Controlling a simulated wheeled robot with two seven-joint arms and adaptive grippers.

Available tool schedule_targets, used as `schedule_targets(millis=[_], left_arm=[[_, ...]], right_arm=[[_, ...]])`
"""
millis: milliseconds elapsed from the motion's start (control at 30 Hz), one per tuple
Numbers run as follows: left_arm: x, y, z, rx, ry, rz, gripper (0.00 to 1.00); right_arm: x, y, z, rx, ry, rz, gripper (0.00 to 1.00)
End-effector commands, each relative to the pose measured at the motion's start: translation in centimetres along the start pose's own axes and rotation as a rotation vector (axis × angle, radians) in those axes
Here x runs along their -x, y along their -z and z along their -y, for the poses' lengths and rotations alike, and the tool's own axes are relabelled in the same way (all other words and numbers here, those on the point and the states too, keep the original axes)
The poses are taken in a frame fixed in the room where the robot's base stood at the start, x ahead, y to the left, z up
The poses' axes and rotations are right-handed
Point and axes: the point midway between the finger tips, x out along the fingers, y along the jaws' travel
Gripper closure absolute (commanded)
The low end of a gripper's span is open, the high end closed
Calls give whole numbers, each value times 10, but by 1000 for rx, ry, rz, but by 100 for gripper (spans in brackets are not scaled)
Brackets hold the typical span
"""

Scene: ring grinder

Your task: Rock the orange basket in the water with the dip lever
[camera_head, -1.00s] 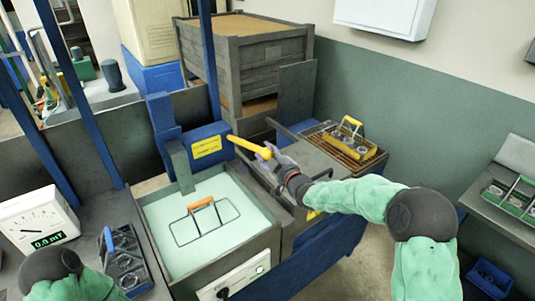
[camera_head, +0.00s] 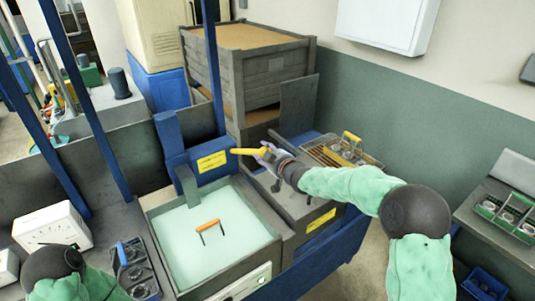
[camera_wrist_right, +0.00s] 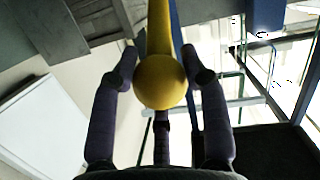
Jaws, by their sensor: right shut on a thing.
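The yellow dip lever (camera_head: 246,151) sticks out to the right from the blue post beside the water tank. My right gripper (camera_head: 267,156) is shut on its knob. In the right wrist view the round yellow knob (camera_wrist_right: 160,80) sits between the fingers of my right gripper (camera_wrist_right: 165,68). The orange-handled basket (camera_head: 207,224) is in the pale green water of the tank (camera_head: 269,249). Only its orange handle and short wire uprights show above the surface; the rest is hidden underwater. My left arm shows at the lower left, but its gripper is out of view.
A blue-handled basket (camera_head: 122,255) stands left of the tank, near a white meter (camera_head: 52,228). A yellow-handled basket (camera_head: 352,137) sits on a rack at the right. A green basket (camera_head: 508,216) is on the far-right bench. A large wooden crate (camera_head: 262,70) stands behind.

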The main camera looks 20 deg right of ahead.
Motion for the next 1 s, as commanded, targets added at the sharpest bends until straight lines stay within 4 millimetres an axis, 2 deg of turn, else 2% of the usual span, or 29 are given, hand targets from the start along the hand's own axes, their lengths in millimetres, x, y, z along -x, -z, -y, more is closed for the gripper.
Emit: schedule_targets(millis=[33,300,733,767,800,833,1000], left_arm=[[11,0,-4,0,0,0,60],[31,-1,-11,0,0,0,60],[32,-1,-11,0,0,0,60],[32,-1,-11,0,0,0,60],[32,-1,-11,0,0,0,60],[32,-1,-11,0,0,0,60],[32,-1,-11,0,0,0,60]], right_arm=[[-1,16,-3,4,1,0,100],[-14,47,-11,6,6,23,100],[-18,57,-14,7,1,13,100],[-18,57,-14,7,1,13,46],[-18,57,-14,7,1,13,35],[-18,57,-14,7,2,14,31],[-18,52,-13,5,4,23,31]])
